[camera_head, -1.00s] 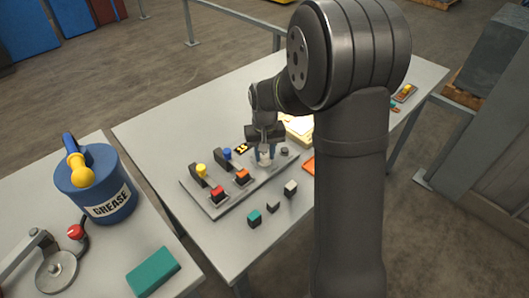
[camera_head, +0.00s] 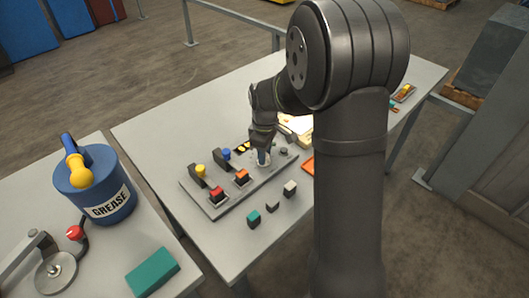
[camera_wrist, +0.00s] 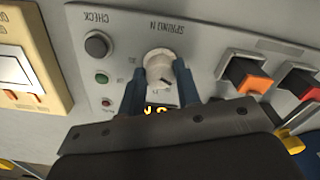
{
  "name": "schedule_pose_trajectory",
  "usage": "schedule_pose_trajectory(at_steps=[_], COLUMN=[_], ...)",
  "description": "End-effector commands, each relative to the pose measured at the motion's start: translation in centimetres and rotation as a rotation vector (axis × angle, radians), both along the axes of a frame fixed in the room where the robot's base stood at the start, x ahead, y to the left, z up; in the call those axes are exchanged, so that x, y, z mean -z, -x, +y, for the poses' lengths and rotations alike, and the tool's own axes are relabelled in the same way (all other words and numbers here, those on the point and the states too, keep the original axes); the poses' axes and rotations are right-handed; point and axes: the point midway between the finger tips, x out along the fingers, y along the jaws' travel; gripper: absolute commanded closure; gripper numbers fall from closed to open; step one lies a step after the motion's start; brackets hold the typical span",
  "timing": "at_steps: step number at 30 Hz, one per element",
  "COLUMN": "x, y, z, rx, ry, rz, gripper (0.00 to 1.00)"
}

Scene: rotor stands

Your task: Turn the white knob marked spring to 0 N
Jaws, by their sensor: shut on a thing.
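The white knob (camera_wrist: 163,66) sits on a grey panel under the lettering "SPRING N", which appears upside down in the wrist view. My gripper (camera_wrist: 160,78) has its two blue fingers shut on the knob, one on each side. A dark pointer mark shows on the knob's face, but I cannot read its setting. In the head view my gripper (camera_head: 262,156) is over the panel and mostly hides the knob. A lit yellow display (camera_wrist: 158,110) is partly covered by my gripper, and its reading is unclear.
A dark "CHECK" button (camera_wrist: 97,45) and small green (camera_wrist: 101,78) and dark lamps are beside the knob. Orange (camera_wrist: 247,75) and red (camera_wrist: 300,82) switches are on its other side. Small blocks (camera_head: 273,206) lie in front of the panel. A grease tub (camera_head: 100,190) stands on the left table.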

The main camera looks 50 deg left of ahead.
Motion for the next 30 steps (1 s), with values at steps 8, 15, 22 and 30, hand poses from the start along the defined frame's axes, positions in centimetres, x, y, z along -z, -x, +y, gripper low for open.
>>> schedule_pose_trajectory(at_steps=[8, 15, 22, 30], x=[-0.12, -0.12, -0.13, -0.13], y=[-0.12, -0.14, -0.16, -0.17], z=[0.11, 0.14, 0.16, 0.17], rx=[-0.238, -0.389, -0.47, -0.498], ry=[-0.003, -0.003, -0.002, -0.002], rz=[-0.001, -0.002, -0.002, -0.002], gripper=[0.93, 0.93, 0.93, 0.93])
